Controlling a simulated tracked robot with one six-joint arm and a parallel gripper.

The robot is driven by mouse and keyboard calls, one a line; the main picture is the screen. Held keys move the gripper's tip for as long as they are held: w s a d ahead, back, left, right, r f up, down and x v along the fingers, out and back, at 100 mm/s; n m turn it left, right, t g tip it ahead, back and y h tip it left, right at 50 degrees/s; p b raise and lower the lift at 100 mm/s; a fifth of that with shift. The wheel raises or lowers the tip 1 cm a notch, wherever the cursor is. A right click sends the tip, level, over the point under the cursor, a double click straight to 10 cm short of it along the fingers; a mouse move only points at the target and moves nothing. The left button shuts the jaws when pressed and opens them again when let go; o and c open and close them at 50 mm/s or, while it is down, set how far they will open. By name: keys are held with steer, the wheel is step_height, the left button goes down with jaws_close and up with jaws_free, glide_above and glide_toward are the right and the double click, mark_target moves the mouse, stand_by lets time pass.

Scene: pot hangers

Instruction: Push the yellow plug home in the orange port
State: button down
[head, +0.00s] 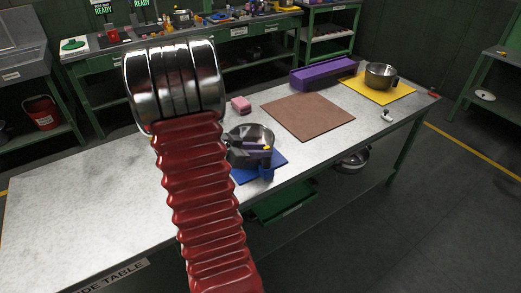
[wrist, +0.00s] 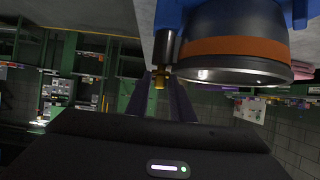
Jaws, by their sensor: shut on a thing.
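In the wrist view, my gripper (wrist: 161,88) has its two dark fingers close on either side of a small yellow piece, which I take to be the yellow plug (wrist: 159,80). Just above the plug is the end of a dark upright cylinder (wrist: 166,47); I cannot tell whether they touch or how far the plug is in. Beside it is a wide dark round body with an orange band (wrist: 235,47). I cannot make out the port's opening. In the head view, a small yellow spot (head: 267,148) shows by dark parts above the blue mat (head: 276,165).
On the grey table (head: 70,190) are a pink block (head: 241,104), a brown mat (head: 308,116), a purple tray (head: 322,73) and a metal pot (head: 380,76) on a yellow mat (head: 400,94). The table's left part is clear. My red arm hides part of the middle.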

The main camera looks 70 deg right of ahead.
steer(key=shift+f, duration=0.15)
steer(key=c, duration=1.5)
jaws_free()
steer(key=shift+o, duration=0.2)
steer(key=v, duration=1.3)
steer(key=shift+w+a, duration=0.25)
steer(key=shift+w, duration=0.05)
steer(key=shift+c, duration=0.4)
